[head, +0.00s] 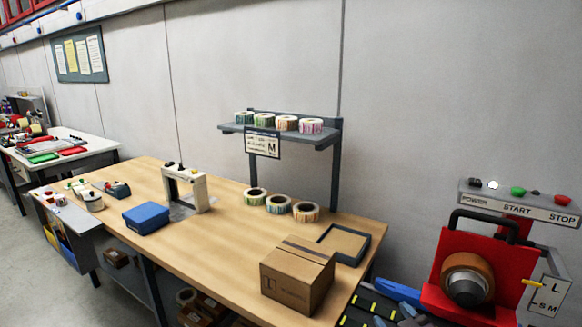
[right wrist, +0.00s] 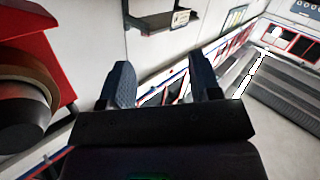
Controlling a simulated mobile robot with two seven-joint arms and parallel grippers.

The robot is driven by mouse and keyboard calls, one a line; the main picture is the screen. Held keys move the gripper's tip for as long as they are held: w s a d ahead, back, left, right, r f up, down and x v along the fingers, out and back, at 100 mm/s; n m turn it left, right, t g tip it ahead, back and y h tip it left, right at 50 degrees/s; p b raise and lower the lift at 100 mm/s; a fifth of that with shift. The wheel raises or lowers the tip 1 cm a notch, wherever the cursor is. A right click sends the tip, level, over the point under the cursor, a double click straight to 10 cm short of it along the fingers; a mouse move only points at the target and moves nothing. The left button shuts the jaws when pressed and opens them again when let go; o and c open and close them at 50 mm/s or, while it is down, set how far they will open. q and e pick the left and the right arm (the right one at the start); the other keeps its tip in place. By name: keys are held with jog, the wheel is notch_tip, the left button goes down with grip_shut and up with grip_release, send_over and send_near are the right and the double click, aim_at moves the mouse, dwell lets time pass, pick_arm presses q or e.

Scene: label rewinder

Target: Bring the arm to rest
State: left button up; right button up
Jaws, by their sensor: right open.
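My right gripper (right wrist: 163,82) shows in the right wrist view with its two dark fingers spread wide apart. It is open, and nothing is between the fingers. The red label rewinder (head: 452,258) stands at the right of the head view, with a brown roll (head: 467,274) on its front. In the right wrist view the red rewinder (right wrist: 38,62) is at the left, beside the gripper and apart from its fingers. My left gripper is not in view.
A wooden table (head: 225,240) carries a cardboard box (head: 298,276), a blue box (head: 146,217), a dark tray (head: 345,244) and label rolls (head: 278,203). More rolls stand on a shelf (head: 280,139). A START/STOP panel (head: 518,205) is above the rewinder.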

jog(key=s+d+f+m+g+h, duration=0.2)
jog(key=s+d+f, duration=0.1)
jog(key=s+f, duration=0.6)
jog(key=s+d+f+m+g+h, duration=0.2)
jog(key=s+f, duration=0.7)
jog(key=s, duration=0.5)
jog(key=shift+d+f+m+g+b, duration=0.3)
jog(key=shift+d+f+m+b, duration=0.1)
jog(key=shift+d+m, duration=0.1)
